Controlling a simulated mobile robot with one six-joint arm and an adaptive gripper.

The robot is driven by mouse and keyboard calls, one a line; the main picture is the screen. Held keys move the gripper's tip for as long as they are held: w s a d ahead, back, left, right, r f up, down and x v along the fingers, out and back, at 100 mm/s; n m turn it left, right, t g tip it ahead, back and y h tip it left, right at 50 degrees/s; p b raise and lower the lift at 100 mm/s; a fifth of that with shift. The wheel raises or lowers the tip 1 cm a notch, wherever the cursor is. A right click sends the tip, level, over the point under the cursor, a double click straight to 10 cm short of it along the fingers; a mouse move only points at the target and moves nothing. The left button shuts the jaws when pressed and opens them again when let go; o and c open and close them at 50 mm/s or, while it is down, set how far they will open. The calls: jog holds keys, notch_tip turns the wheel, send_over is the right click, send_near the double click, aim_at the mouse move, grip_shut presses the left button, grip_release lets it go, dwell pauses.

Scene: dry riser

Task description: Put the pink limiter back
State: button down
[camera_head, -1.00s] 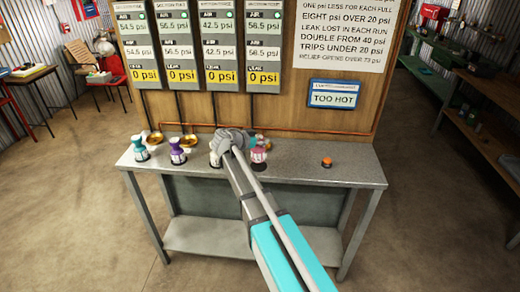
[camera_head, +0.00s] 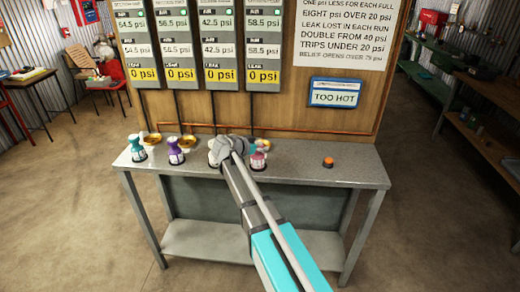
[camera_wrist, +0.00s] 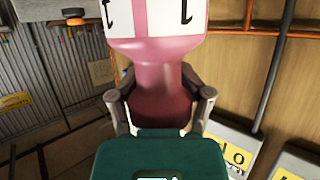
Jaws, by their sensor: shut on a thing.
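The pink limiter (camera_wrist: 162,85) has a pink body with a white lettered band, and its narrow neck sits between the fingers of my gripper (camera_wrist: 162,105) in the wrist view. My gripper is shut on it. In the head view, my gripper (camera_head: 222,148) is over the bench, and the pink limiter (camera_head: 258,160) shows just right of it, partly hidden. I cannot tell whether its base touches the bench. A teal limiter (camera_head: 137,150) and a purple limiter (camera_head: 175,152) stand to the left. A whitish item (camera_head: 212,159) is mostly hidden behind my gripper.
The grey bench (camera_head: 300,170) stands against a wooden panel with several gauge displays. Brass cups (camera_head: 187,142) line its back edge below a copper pipe (camera_head: 310,130). An orange button (camera_head: 328,161) is at the right. The bench between it and the limiter is clear.

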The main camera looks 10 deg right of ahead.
jog(key=shift+f, duration=0.15)
grip_release()
dwell(0.5)
jog(key=shift+r, duration=0.3)
jog(key=p+v, duration=0.4)
jog(key=v, duration=0.8)
jog(key=shift+s+f+p, duration=0.1)
jog(key=shift+f+p, duration=0.1)
jog(key=shift+p, duration=0.1)
jog(key=shift+s+d, duration=0.1)
